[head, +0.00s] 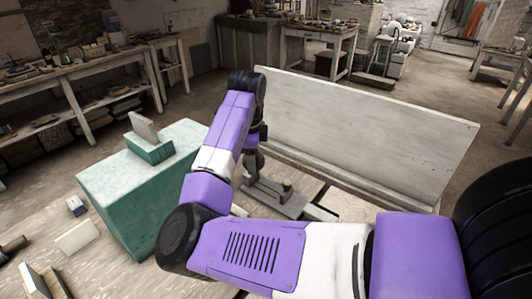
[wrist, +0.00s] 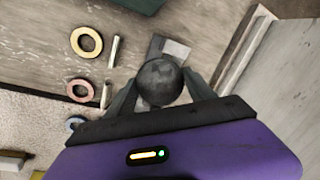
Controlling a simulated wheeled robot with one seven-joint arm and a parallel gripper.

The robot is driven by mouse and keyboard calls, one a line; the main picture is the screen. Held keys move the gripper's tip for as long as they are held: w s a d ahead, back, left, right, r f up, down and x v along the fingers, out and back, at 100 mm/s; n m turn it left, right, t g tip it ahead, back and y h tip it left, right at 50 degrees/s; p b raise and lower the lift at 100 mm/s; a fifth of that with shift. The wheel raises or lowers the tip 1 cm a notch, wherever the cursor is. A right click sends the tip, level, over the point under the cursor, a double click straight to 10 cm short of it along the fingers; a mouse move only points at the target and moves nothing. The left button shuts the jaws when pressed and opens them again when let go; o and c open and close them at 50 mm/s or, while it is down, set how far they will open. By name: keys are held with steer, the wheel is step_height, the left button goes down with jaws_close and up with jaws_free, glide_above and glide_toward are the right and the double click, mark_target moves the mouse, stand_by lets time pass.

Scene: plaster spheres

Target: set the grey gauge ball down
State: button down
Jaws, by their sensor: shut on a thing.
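The dark grey gauge ball (wrist: 160,82) sits between the two fingers of my gripper (wrist: 161,90) in the wrist view. My gripper is shut on it, with one finger at each side. A pale grey flat piece (wrist: 172,47) shows beyond and partly behind the ball. I cannot tell whether the ball touches it.
A teal block (head: 125,205) with smaller pieces on top stands left of my arm. A tall pale board (head: 370,125) stands behind and right. The wrist view shows a gold ring (wrist: 74,42), a copper ring (wrist: 69,90) and short pegs left of the ball.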

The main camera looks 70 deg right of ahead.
steer(key=s+d+m, duration=0.1)
steer(key=d+m, duration=0.1)
steer(key=s+d+m, duration=0.1)
steer(key=shift+s+d+r+g, duration=0.3)
steer(key=shift+s+d+r, duration=0.05)
steer(key=shift+f+b, duration=1.4)
steer(key=shift+f, duration=1.4)
steer(key=shift+f+b, duration=1.35)
steer(key=shift+f, duration=1.8)
stand_by(0.7)
steer(key=shift+c, duration=1.3)
jaws_free()
